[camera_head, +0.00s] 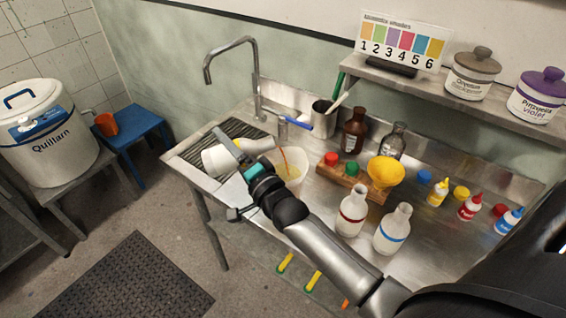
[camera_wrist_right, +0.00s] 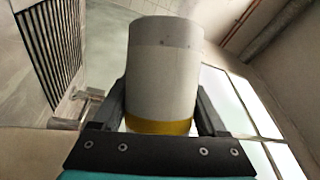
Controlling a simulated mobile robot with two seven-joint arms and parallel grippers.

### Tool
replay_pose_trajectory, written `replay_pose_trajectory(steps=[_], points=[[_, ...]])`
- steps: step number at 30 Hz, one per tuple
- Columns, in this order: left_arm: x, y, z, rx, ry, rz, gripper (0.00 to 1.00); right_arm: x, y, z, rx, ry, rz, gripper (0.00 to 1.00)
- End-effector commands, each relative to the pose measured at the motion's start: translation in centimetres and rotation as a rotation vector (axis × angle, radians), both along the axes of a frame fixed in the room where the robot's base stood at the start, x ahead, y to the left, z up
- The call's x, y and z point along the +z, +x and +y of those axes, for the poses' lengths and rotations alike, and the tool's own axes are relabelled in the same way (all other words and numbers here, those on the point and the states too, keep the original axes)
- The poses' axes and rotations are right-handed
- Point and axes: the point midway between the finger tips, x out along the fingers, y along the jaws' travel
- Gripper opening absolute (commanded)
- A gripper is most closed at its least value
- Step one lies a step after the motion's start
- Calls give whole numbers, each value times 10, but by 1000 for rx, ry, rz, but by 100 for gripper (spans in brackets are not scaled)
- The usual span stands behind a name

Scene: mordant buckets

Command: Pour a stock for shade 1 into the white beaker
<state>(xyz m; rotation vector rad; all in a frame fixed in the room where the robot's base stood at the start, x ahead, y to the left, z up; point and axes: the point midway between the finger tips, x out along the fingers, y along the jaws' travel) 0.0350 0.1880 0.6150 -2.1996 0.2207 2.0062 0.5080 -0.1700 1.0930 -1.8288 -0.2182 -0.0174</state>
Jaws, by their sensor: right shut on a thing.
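My right gripper (camera_head: 238,158) is shut on a white stock bottle (camera_head: 218,160). In the right wrist view the bottle (camera_wrist_right: 165,70) shows a yellow band between the fingers. It is tipped on its side, mouth to the right, above the white beaker (camera_head: 291,180). An orange-yellow stream falls from its mouth towards the beaker, and yellowish liquid shows inside. My gripper partly hides the beaker. A white bottle with a red band (camera_head: 351,212) and one with a blue band (camera_head: 391,230) stand upright on the bench. The shade card (camera_head: 401,41) shows numbers 1 to 6. My left gripper is not in view.
A wooden rack (camera_head: 340,181) with red and green caps and a yellow funnel (camera_head: 385,172) stand behind the bottles. Brown and clear bottles, a metal cup (camera_head: 324,120) and small dropper bottles stand farther back. The tap (camera_head: 253,80) rises behind the drainer (camera_head: 235,131).

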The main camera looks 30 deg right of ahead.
Motion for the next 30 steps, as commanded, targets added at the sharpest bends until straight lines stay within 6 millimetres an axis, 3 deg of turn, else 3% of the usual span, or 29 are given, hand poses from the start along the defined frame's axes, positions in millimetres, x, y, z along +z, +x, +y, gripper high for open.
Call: replay_pose_trajectory(steps=[30], points=[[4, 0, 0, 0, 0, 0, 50, 10, -1, -3, 0, 37, -14, 1]])
